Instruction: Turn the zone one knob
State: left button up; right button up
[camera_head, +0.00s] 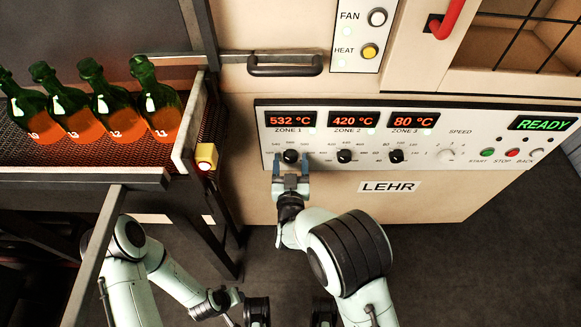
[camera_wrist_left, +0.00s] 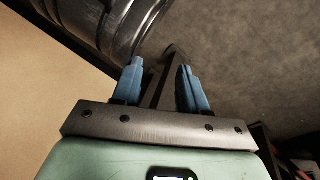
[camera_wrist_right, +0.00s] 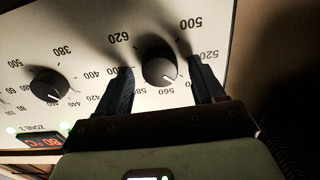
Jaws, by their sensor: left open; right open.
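The zone one knob (camera_head: 290,156) is a black round knob on the sloped white control panel (camera_head: 480,168), under the red 532 °C display (camera_head: 290,119). In the right wrist view this knob (camera_wrist_right: 160,62) sits between my right gripper's two fingers, with its white mark toward the lower right. My right gripper (camera_head: 290,170) is open around the knob; a gap shows at the finger on the right in the wrist view. My left gripper (camera_head: 236,302) is low, away from the panel. In the left wrist view its blue fingers (camera_wrist_left: 160,85) are apart and empty.
The zone two knob (camera_head: 344,156) and zone three knob (camera_head: 396,156) stand to the right. Start (camera_head: 488,153), stop (camera_head: 512,153) and back buttons are farther right.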

pick_arm(q)
jog(key=r, duration=0.1)
jog(key=w+r+p, duration=0.1)
jog(key=d+r+p, duration=0.1)
jog(key=shift+w+r+t, duration=0.2)
jog(key=shift+w+t, duration=0.15)
jog(key=shift+t, duration=0.05)
pick_arm(e)
jog(key=s, duration=1.3)
jog(key=shift+s, duration=0.2)
